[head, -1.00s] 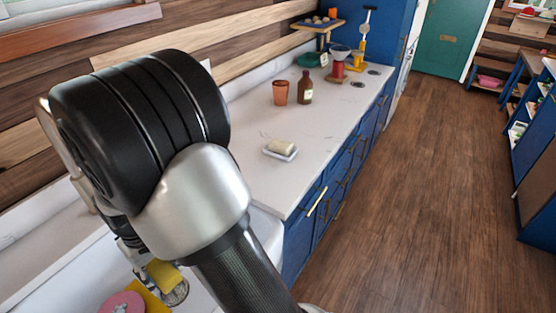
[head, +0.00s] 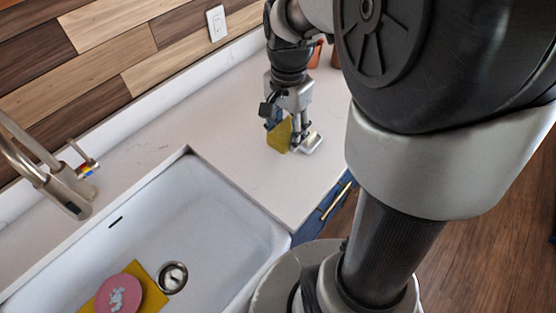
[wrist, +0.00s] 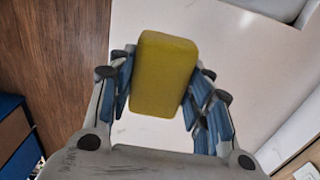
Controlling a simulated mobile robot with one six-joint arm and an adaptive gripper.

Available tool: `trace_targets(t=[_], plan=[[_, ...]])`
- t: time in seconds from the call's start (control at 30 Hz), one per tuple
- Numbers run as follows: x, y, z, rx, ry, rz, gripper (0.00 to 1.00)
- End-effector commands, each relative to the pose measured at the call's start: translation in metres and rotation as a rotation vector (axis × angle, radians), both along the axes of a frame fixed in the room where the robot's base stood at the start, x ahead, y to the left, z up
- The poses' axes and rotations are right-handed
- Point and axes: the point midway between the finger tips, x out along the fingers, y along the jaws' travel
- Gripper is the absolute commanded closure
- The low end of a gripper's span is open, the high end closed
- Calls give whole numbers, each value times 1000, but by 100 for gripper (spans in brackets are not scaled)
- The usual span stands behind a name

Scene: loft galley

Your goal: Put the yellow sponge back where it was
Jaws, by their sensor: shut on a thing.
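My gripper (head: 291,138) is shut on the yellow sponge (head: 279,136), held over the white counter to the right of the sink. In the wrist view, the yellow sponge (wrist: 165,75) is a plain rounded block gripped between both blue-padded fingers (wrist: 162,100). In the head view the fingers partly cover it, and I cannot tell whether it touches the counter. A small white dish (head: 312,144) is close by on the right; the gripper partly hides it.
The white sink (head: 215,225) holds a pink round thing (head: 119,294) on a flat yellow piece (head: 152,290), near the drain (head: 173,277). A faucet (head: 62,185) stands at the left. Bare counter (head: 235,150) lies between sink and gripper. My arm blocks the right side.

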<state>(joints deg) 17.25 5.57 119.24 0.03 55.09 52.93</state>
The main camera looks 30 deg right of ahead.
Motion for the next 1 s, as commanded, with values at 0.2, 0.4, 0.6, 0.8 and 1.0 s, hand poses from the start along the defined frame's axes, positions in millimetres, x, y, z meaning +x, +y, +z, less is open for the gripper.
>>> trace_targets(t=[0.2, 0.4, 0.6, 0.8, 1.0], plan=[[-2, 1, -63, 2, 8, 0, 76], [-1, 1, -116, 2, 6, 1, 76], [0, 0, -145, 1, 4, 2, 76], [0, 0, -158, 1, 4, 2, 76], [0, 0, -189, 1, 4, 3, 76]])
